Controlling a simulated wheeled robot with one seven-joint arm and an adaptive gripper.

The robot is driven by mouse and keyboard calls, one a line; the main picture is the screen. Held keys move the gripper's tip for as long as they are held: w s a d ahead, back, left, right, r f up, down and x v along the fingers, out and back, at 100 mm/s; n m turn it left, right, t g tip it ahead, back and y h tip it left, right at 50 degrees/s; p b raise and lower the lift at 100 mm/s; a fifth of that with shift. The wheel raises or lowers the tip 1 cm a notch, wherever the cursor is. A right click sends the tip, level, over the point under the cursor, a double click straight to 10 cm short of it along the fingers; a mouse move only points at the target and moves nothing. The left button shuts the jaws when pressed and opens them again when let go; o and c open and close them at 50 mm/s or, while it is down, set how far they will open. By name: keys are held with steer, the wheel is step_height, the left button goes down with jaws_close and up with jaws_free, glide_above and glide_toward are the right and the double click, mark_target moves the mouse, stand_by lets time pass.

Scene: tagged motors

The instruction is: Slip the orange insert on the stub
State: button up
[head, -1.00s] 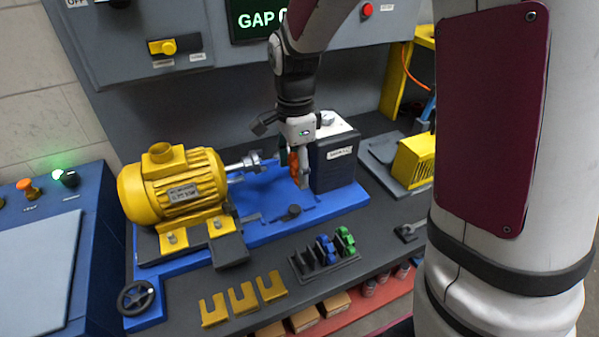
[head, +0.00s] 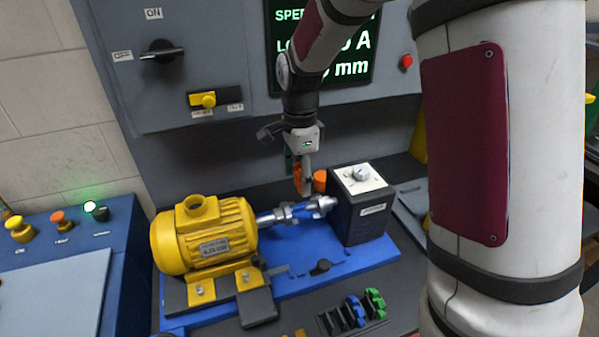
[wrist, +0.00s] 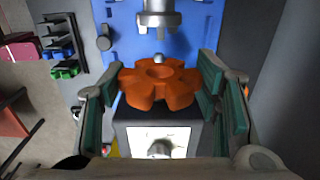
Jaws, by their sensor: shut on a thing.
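The orange insert (head: 321,179) is a lobed star with a central hole. It also shows in the wrist view (wrist: 148,91), flat toward the camera, with its hole visible. My gripper (head: 308,184) is shut on it, a green-padded finger (wrist: 211,85) on each side. The insert is above the silver coupling parts (head: 318,204), beside the dark box (head: 362,220). In the wrist view a silver jawed hub (wrist: 158,20) lies beyond the insert, apart from it.
The yellow motor (head: 205,240) stands left on the blue base (head: 320,258). A dark rack (head: 342,320) holds blue and green inserts in front. A grey panel with a screen (head: 330,60) rises behind. Free room lies above the base's front part.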

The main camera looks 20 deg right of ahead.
mark_target(312, 205)
steer(key=shift+d+f+b, duration=0.5)
steer(key=shift+f+b, duration=0.2)
steer(key=shift+f, duration=1)
steer(key=shift+d+f+b, duration=0.55)
steer(key=shift+f+b, duration=0.1)
steer(key=shift+f, duration=1.1)
steer(key=shift+d+f+b, duration=0.5)
steer(key=shift+f+b, duration=0.2)
steer(key=shift+f, duration=1)
steer(key=shift+d, duration=0.1)
steer(key=o, duration=1.2)
step_height(312, 205, up, 12)
steer(key=shift+s, duration=0.15)
